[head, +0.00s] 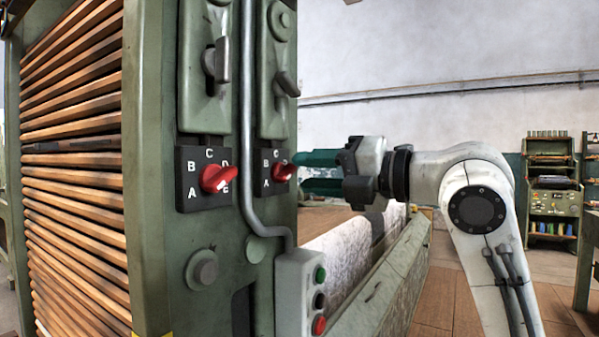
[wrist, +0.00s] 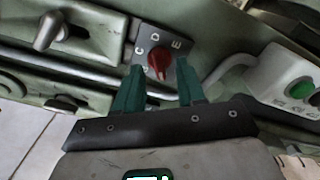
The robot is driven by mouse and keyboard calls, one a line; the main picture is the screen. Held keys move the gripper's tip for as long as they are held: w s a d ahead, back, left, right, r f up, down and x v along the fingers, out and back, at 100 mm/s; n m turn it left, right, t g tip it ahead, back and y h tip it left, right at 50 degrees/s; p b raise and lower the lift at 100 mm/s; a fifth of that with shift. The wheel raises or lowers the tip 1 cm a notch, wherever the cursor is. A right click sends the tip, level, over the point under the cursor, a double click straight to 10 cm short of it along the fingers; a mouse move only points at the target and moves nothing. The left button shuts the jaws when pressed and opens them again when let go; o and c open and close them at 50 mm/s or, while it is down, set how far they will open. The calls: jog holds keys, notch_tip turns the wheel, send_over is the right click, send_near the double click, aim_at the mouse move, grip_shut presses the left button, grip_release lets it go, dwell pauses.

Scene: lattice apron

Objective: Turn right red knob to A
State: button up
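The right red knob (head: 281,173) sits on a black dial plate on the right green panel; A, B and C show to its left in the head view. In the wrist view the knob (wrist: 158,64) has C, D and E beside it; I cannot tell exactly which letter it points at. My gripper (head: 297,172) is open, its teal fingers level with the knob from the right. In the wrist view the fingertips (wrist: 160,70) lie either side of the knob with gaps; I cannot tell how far short of the plate they are. A second red knob (head: 219,178) is on the left panel, pointing right.
A grey conduit pipe (head: 247,120) runs down between the panels. A button box (head: 302,290) with green, black and red buttons juts out below the right knob. Lever switches (head: 288,84) are above the knobs.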

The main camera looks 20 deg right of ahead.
jog(key=v, duration=0.7)
jog(key=shift+s+d, duration=0.25)
jog(key=shift+s, duration=0.05)
